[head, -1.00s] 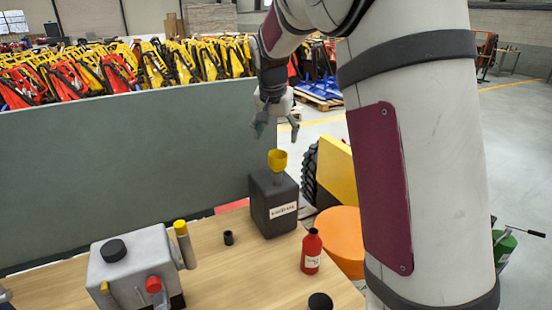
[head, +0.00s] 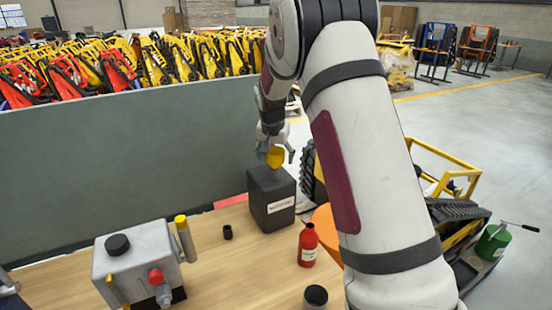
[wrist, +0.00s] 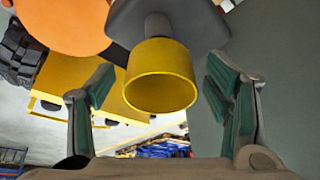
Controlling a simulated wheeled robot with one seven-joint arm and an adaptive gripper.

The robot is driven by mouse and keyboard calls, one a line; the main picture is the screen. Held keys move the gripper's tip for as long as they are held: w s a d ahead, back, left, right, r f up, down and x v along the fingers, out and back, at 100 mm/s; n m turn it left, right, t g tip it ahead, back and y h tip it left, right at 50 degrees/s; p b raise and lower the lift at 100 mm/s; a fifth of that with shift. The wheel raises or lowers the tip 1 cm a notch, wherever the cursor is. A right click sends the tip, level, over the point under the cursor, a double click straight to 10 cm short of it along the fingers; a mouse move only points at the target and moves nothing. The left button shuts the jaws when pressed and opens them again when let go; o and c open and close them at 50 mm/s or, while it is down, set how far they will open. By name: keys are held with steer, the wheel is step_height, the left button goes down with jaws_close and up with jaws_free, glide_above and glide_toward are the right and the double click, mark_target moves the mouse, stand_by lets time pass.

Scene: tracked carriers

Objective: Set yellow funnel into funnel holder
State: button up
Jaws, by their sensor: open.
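The yellow funnel (head: 275,157) stands upright in the top of a black canister (head: 262,200) with a white label. My gripper (head: 274,148) is open just above and around the funnel in the head view. In the wrist view the funnel (wrist: 160,80) shows its wide mouth between the two open fingers of my gripper (wrist: 163,105), with a gap on each side. A small black cup-like piece (head: 227,232) stands on the table left of the canister; it may be the funnel holder, but I cannot tell for sure.
A grey machine (head: 134,265) with a black cap and a yellow-topped tube (head: 184,240) stands at left. A red bottle (head: 307,245) and a dark round container (head: 315,297) stand right of centre. A grey partition (head: 110,180) rises behind the table. Bare wood (head: 235,275) lies between.

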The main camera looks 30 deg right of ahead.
steer(key=c, duration=1.2)
